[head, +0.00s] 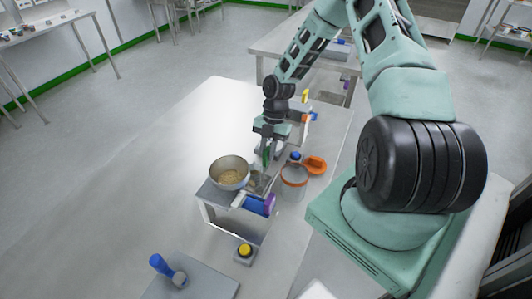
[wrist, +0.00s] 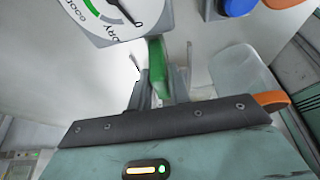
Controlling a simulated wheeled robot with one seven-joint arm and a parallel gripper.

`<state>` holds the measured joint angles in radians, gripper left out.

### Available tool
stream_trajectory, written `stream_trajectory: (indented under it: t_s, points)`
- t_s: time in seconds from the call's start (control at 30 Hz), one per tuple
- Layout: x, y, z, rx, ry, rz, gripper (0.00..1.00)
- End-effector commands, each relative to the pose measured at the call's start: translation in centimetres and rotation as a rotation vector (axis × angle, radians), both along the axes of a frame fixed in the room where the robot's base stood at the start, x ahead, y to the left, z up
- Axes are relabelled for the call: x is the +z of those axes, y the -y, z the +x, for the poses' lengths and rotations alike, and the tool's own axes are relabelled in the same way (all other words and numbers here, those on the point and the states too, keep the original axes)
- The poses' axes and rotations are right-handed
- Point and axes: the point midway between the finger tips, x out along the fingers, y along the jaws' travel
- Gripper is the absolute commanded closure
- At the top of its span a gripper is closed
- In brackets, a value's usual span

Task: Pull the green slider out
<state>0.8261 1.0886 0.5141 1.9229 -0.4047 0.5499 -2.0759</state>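The green slider (wrist: 157,66) is an upright green bar in the wrist view, below a white dial. It also shows as a small green strip in the head view (head: 266,156). My gripper (wrist: 162,60) is at the slider, with one finger on each side of it. The fingers look spread, with a narrow gap on either side of the green bar. In the head view my gripper (head: 267,150) points down over the bench-top machine, and its fingers are partly hidden.
A metal bowl (head: 229,172) with tan contents stands left of my gripper. A clear container (head: 293,176), an orange part (head: 315,165) and a blue knob (head: 295,156) are to the right. The white dial (wrist: 112,18) is close above. A yellow button (head: 244,250) is in front.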

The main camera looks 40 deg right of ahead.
Motion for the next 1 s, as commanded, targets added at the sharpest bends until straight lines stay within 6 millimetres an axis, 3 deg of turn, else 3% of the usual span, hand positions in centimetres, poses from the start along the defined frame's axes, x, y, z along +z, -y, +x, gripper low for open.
stream_trajectory:
  t_s: [0.47,0.67,1.0]
  points:
    - [0.8,0.4,0.2,-0.004,0.002,0.000,0.64]
    - [4.1,1.8,0.7,-0.007,0.004,-0.004,0.64]
    - [11.5,4.6,1.9,-0.005,0.004,-0.005,0.64]
